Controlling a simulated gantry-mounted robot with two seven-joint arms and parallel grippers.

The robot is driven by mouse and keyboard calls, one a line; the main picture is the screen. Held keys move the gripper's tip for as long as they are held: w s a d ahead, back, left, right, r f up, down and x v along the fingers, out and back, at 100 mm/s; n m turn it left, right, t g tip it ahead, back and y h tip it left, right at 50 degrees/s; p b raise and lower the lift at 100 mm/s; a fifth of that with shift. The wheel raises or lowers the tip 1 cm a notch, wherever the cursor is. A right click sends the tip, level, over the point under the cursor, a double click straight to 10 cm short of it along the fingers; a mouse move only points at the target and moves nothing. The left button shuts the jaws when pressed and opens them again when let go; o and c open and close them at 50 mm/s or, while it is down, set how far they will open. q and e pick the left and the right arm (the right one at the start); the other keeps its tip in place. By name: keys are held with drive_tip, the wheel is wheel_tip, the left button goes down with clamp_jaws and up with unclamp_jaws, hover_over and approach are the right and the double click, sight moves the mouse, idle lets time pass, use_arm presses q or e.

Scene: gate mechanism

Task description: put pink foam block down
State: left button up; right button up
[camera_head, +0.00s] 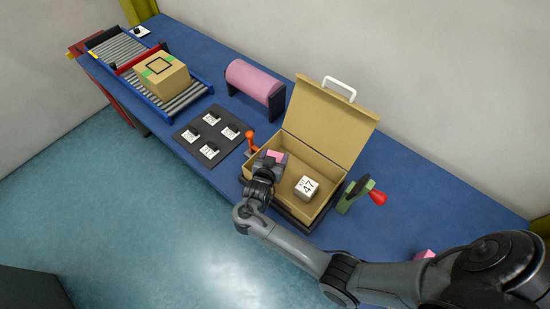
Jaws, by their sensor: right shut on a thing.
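A pink foam block (276,155) is in the jaws of my right gripper (270,160), at the left inside part of the open cardboard case (325,209). The gripper hides most of the block, so I cannot tell whether it touches the case floor. A white cube marked 47 (306,188) stands in the case, to the right of the gripper. The case lid (331,120) with a white handle is raised at the back. My left gripper does not show.
An orange-knobbed lever (250,141) and a green stand with a red handle (357,193) flank the case. A black pad with tagged pieces (211,137), a pink roll (254,80) and a conveyor with a box (162,76) lie left. Another pink piece (424,254) is near my right arm.

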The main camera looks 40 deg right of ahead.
drive_tip(key=shift+f, duration=0.4)
drive_tip(key=shift+f+b, duration=0.45)
drive_tip(key=shift+f, duration=0.2)
drive_tip(key=o, duration=1)
